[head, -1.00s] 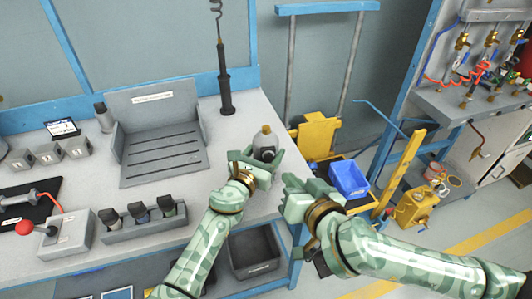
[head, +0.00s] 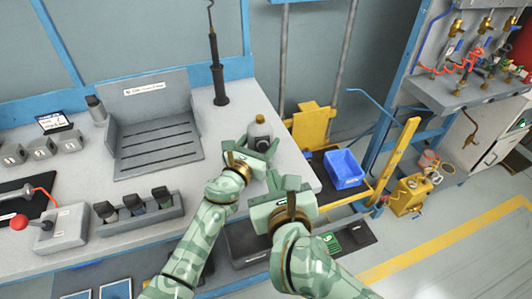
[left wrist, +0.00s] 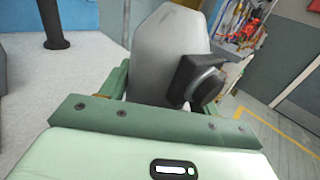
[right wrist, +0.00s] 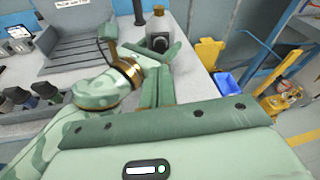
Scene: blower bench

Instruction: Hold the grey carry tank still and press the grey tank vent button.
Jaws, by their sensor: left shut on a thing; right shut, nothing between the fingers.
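The grey carry tank (head: 259,132) stands upright near the right end of the bench, with a tan cap on top. It also shows in the left wrist view (left wrist: 165,50) and the right wrist view (right wrist: 160,27). My left gripper (head: 262,152) is shut on the tank, fingers on either side low down. The vent button, a dark round knob in a black block (left wrist: 208,84), sticks out of the tank's side, clear of the fingers. My right gripper (head: 277,178) is shut and empty, in front of the tank and apart from it. Its fingers (right wrist: 158,85) point toward the tank.
A grey slotted stand (head: 155,135) and a row of dark-topped pieces in a grey holder (head: 137,218) are on the bench. A black post (head: 219,80) stands behind the tank. A yellow cart with a blue bin (head: 345,170) is right of the bench.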

